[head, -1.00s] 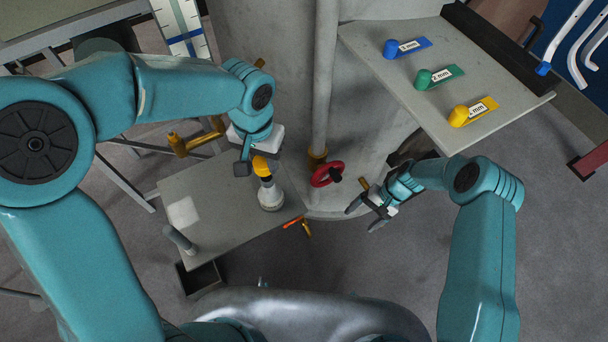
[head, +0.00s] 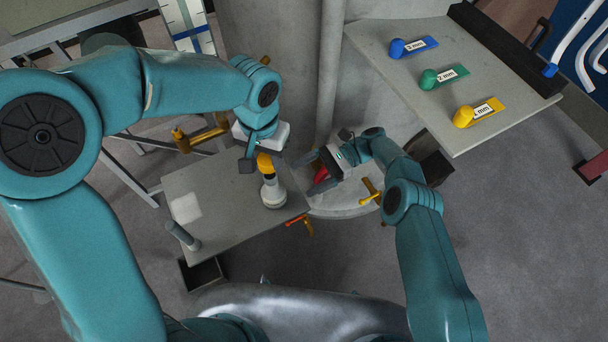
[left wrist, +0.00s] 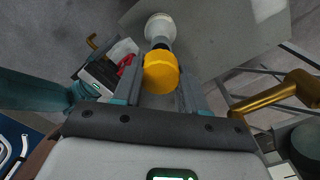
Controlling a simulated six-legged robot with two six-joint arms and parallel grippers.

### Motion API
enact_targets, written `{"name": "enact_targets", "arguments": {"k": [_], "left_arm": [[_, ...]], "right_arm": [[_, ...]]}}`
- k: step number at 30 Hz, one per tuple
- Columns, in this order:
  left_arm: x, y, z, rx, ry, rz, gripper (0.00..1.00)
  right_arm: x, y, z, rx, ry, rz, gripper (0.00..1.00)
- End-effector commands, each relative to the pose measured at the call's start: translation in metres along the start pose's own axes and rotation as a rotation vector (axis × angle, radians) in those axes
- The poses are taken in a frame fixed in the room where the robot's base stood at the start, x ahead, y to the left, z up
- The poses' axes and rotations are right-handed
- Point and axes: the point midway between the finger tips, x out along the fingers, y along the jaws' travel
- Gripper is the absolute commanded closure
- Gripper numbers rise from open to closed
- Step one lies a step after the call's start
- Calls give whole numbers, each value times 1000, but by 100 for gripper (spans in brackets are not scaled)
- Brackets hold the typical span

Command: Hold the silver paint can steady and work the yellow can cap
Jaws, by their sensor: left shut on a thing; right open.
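The yellow cap (head: 265,165) sits on top of a pale, silvery-white can (head: 272,193) that stands upright on the small grey table. My left gripper (head: 259,154) is shut on the yellow cap from above. In the left wrist view the cap (left wrist: 160,72) lies between the two fingers, with the can (left wrist: 160,27) beyond it. My right gripper (head: 315,172) is open to the right of the can and apart from it. Its fingers are around or beside a red handwheel (head: 321,175), which they partly hide; contact cannot be told.
A concrete column with a pipe (head: 330,70) rises behind. A shelf (head: 420,110) at the right holds blue, green and yellow tagged pieces. A brass fitting (head: 370,190) is beside my right gripper.

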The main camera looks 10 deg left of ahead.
Motion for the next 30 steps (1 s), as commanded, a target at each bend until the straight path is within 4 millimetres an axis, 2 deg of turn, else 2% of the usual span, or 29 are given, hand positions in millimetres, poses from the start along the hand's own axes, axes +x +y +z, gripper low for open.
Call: {"name": "enact_targets", "arguments": {"k": [5, 15, 24, 25, 27, 30], "left_arm": [[0, 0, 0, 0, 0, 0, 89], [0, 0, 0, 0, 0, 0, 89], [0, 0, 0, 0, 0, 0, 89], [0, 0, 0, 0, 0, 0, 89], [0, 0, 0, 0, 0, 0, 89], [0, 0, 0, 0, 0, 0, 89]], "right_arm": [[15, -1, 3, 13, -12, 4, 15], [62, -1, 2, 10, -8, 3, 15], [80, -1, 2, 9, -7, 2, 15], [80, -1, 2, 8, -6, 1, 22], [80, -1, 2, 8, -6, 1, 44], [80, -1, 2, 9, -6, 1, 45]]}}
